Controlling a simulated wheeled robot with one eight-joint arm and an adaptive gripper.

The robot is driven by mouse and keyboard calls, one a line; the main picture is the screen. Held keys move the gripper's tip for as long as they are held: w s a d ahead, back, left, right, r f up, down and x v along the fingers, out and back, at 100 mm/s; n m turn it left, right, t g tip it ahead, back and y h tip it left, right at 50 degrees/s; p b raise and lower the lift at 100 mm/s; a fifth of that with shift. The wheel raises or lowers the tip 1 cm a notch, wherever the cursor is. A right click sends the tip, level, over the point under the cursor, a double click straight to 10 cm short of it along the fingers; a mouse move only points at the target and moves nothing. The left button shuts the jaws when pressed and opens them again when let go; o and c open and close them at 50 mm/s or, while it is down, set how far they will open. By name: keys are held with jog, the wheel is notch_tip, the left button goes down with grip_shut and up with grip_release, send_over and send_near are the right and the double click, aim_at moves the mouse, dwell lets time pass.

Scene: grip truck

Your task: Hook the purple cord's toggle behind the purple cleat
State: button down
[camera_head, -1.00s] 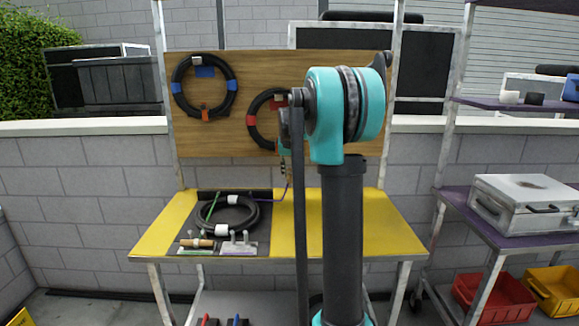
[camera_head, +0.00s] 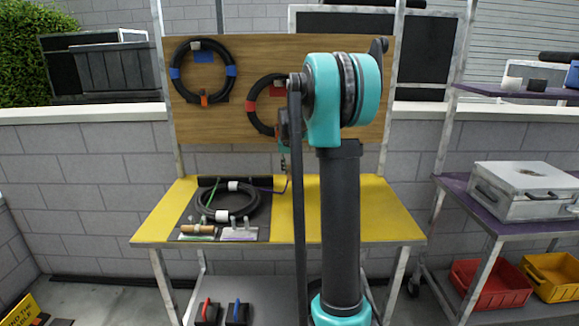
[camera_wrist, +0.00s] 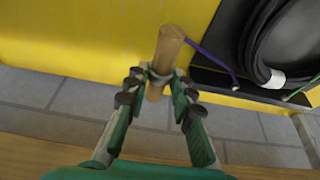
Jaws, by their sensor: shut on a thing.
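My gripper (camera_wrist: 160,77) is shut on a wooden toggle (camera_wrist: 170,40) in the wrist view. The purple cord (camera_wrist: 212,58) runs from it to the black board (camera_wrist: 215,80) that bears a coiled black hose (camera_wrist: 262,45). In the head view the purple cord (camera_head: 279,190) hangs from near my arm to the board's right side. The purple cleat (camera_head: 239,236), a pale plate with upright prongs and a purple strip, sits at the board's front right, apart from the toggle. My fingers are mostly hidden behind my arm there.
A second wooden toggle (camera_head: 198,228) rests at the green cleat (camera_head: 197,237), left of the purple one. The green cord (camera_head: 210,198) crosses the coil. The yellow bench (camera_head: 300,220) is clear right of the board. A wooden panel (camera_head: 260,75) with hung hoses stands behind.

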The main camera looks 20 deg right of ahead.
jog(key=s+a+m+g+h, duration=0.3)
jog(key=s+a+m+g, duration=0.2)
jog(key=s+a+m, duration=0.8)
jog(key=shift+s+a+m, duration=0.2)
jog(key=shift+a+m, duration=0.7)
jog(key=shift+m, duration=1.6)
jog(key=s+a, duration=0.7)
jog(key=a, duration=0.2)
jog(key=shift+f, duration=0.1)
jog(key=shift+f, duration=3.2)
